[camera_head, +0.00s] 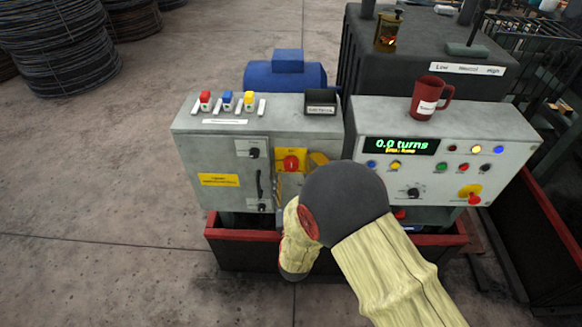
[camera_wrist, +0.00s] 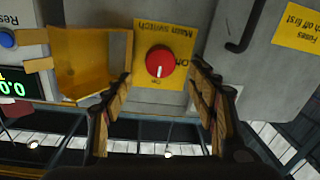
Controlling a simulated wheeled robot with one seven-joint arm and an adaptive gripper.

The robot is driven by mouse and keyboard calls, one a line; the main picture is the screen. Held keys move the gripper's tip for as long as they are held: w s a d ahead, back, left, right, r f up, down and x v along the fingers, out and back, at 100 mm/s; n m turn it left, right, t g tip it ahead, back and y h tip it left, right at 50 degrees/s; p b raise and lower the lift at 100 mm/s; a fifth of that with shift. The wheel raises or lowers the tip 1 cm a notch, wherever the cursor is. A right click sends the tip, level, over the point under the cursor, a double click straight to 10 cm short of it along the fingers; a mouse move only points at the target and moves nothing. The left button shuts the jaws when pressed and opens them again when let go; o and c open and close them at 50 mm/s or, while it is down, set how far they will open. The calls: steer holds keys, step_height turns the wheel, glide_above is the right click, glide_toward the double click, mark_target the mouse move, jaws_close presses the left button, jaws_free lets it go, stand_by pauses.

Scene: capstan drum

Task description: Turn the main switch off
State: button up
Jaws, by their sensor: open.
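The main switch is a red round knob (camera_wrist: 160,62) on a yellow plate (camera_wrist: 178,30) marked "Main switch", with "Off" at its right in the wrist view. Its white pointer line faces down in that view, toward a small label that looks like "On". The knob also shows in the head view (camera_head: 291,163) on the left grey cabinet's front. A yellow flap (camera_wrist: 88,62) stands swung aside, beside the plate. My gripper (camera_wrist: 162,78) is open, its fingers on either side of the knob in view; whether they touch it I cannot tell.
A black handle (camera_head: 260,186) and a yellow warning label (camera_head: 219,180) are on the same cabinet. At right, a console (camera_head: 440,130) shows "0.0 turns" and carries a red mug (camera_head: 428,103). A red-rimmed trough (camera_head: 230,236) lies below.

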mark_target(292, 167)
steer(key=w+b, duration=0.1)
steer(key=w, duration=0.5)
steer(key=shift+w+a, duration=0.1)
steer(key=shift+w, duration=0.3)
steer(key=shift+c, duration=0.7)
steer(key=c, duration=1)
